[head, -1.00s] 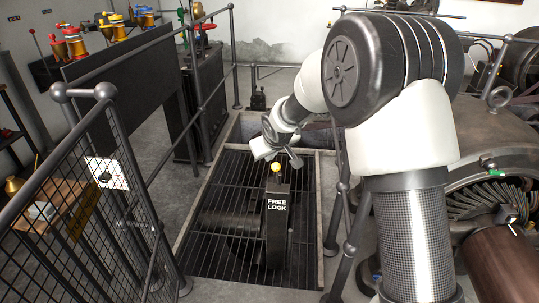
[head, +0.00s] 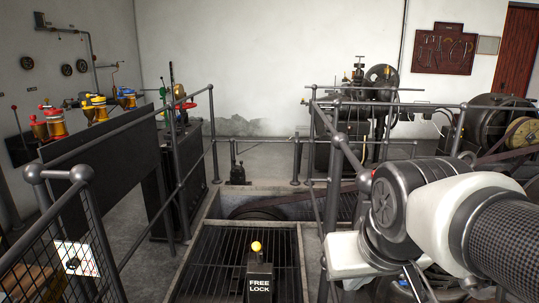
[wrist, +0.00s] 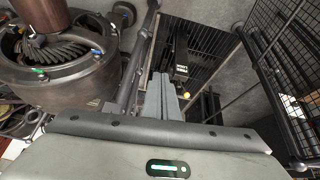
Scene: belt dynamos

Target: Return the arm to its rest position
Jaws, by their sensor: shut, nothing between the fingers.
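My arm (head: 420,215) is folded at the right of the head view, with a black joint and white links low over the machinery there. My gripper (wrist: 162,85) shows in the wrist view with its two grey fingers together and nothing between them. In the head view I cannot make out the fingers. The black FREE/LOCK lever box (head: 259,278) with its yellow knob (head: 256,246) stands upright on the floor grating, apart from my arm. The box also shows in the wrist view (wrist: 181,71), beyond the fingertips.
Grey railings (head: 213,130) run round the grated pit (head: 215,250). A mesh barrier (head: 90,235) stands at the near left. Black panels with coloured valves (head: 97,106) stand at the left. A round dynamo (wrist: 70,70) fills the left of the wrist view. Bare floor (head: 270,155) lies beyond the pit.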

